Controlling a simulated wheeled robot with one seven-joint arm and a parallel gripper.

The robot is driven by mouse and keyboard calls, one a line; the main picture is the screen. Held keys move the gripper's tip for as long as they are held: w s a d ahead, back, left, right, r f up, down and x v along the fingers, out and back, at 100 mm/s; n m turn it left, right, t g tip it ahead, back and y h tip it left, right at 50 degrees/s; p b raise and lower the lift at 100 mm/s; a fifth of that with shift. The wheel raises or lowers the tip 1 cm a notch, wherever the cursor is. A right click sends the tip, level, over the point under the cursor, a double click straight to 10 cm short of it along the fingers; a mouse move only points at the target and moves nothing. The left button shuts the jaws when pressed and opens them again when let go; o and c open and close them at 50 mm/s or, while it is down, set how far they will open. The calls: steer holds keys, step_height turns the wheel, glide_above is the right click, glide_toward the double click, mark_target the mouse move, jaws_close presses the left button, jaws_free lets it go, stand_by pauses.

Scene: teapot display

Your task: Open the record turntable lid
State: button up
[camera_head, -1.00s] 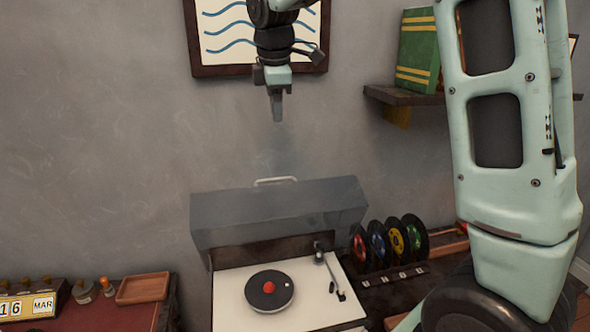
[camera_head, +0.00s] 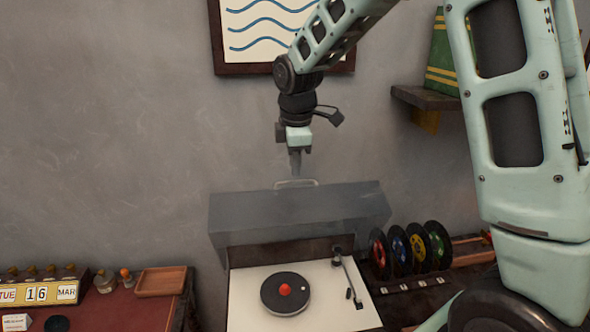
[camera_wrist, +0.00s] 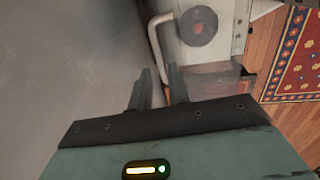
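The turntable (camera_head: 250,305) has a cream deck, with a black record (camera_head: 272,298) and red centre knob on it. Its smoky see-through lid (camera_head: 300,215) stands raised at the back of the deck. A pale handle (camera_head: 296,182) sits on the lid's upper edge; it also shows in the wrist view (camera_wrist: 153,38). My gripper (camera_head: 295,170) points down just above the handle, overlapping it slightly in the head view. In the wrist view my gripper (camera_wrist: 157,75) has its two fingers apart, with the handle just ahead of the gap. Whether they touch the handle cannot be told.
Coloured records (camera_head: 410,247) stand in a rack right of the turntable. A wooden tray (camera_head: 162,281) and date blocks (camera_head: 38,292) lie on the left. A wall shelf (camera_head: 432,98) is at upper right, and a framed picture (camera_head: 225,68) hangs behind my arm.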

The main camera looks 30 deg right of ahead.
mark_target(295, 182)
steer(key=shift+w+d+f, duration=0.1)
steer(key=shift+w+f, duration=0.05)
steer(key=shift+f, duration=0.75)
steer(key=shift+w+d+f, duration=0.1)
steer(key=shift+w+f, duration=0.05)
steer(key=shift+f, duration=0.75)
jaws_close()
steer(key=shift+r+p, duration=0.15)
steer(key=shift+p, duration=0.25)
steer(key=shift+w+d+r+p, duration=0.1)
steer(key=shift+w+r+p, duration=0.1)
steer(key=shift+w+p, duration=0.25)
steer(key=w+d+g+p, duration=0.1)
steer(key=w+d+p, duration=0.2)
steer(key=w, duration=0.5)
steer(key=shift+d+y+p, duration=0.25)
steer(key=shift+y+p, duration=0.05)
steer(key=shift+p, duration=0.35)
steer(key=shift+w, duration=0.1)
